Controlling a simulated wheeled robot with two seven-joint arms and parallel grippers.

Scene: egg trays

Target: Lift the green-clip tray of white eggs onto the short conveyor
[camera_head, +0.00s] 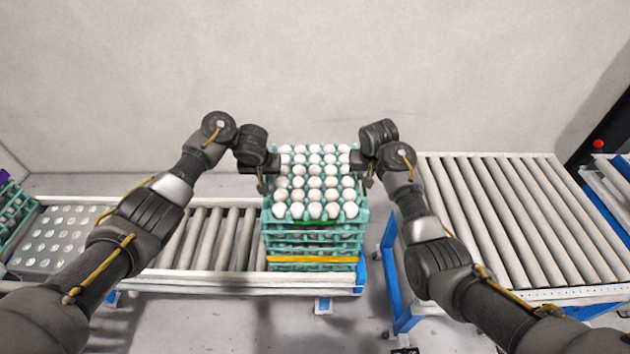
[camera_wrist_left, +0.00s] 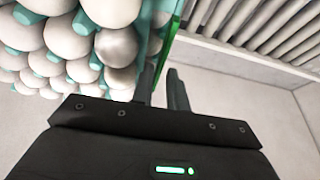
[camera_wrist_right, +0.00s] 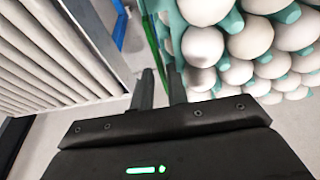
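The green-clip tray (camera_head: 268,211) is teal, full of white eggs, and tops a stack of trays at the short roller conveyor's left neighbour. Its green clip (camera_head: 314,222) shows at the front. My left gripper (camera_head: 263,183) is at the tray's left side; in the left wrist view its fingers (camera_wrist_left: 162,88) are close together with the green-edged rim between them. My right gripper (camera_head: 368,182) is at the right side; in the right wrist view its fingers (camera_wrist_right: 160,88) likewise straddle the rim closely. Both look shut on the tray. Finger contact is partly hidden.
Below sit more teal trays, one with a yellow clip (camera_head: 312,259), on the left roller conveyor (camera_head: 215,232). The wide conveyor (camera_head: 520,215) at the right, with a blue frame, has empty rollers. A floor gap separates them. Another tray stack (camera_head: 12,212) stands far left.

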